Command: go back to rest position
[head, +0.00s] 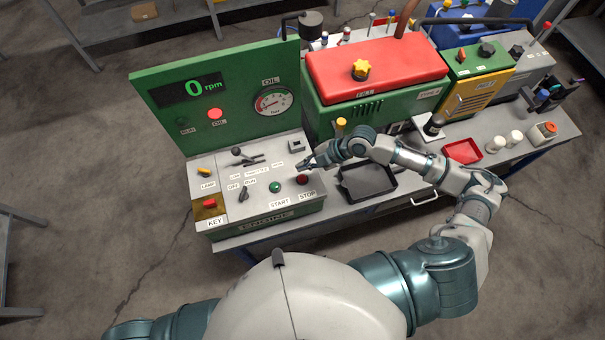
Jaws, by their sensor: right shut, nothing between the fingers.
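My right arm reaches from the lower right over the workbench. Its gripper (307,163) is shut and empty, just above the engine control panel (226,222), close to the red STOP button (302,179). Whether it touches the panel, I cannot tell. The green START button (274,187) is to its lower left. The display (188,90) on the green upright board reads 0 rpm, and a red OIL lamp (215,113) is beside the pressure gauge (272,101). My left gripper is not in view; only part of that arm shows at the bottom left.
A green engine with a red cover (375,65) stands behind my right arm. A black tray (366,183), a red tray (462,151) and small white containers (514,138) are on the bench. Grey shelving stands at the far left. The floor left of the bench is clear.

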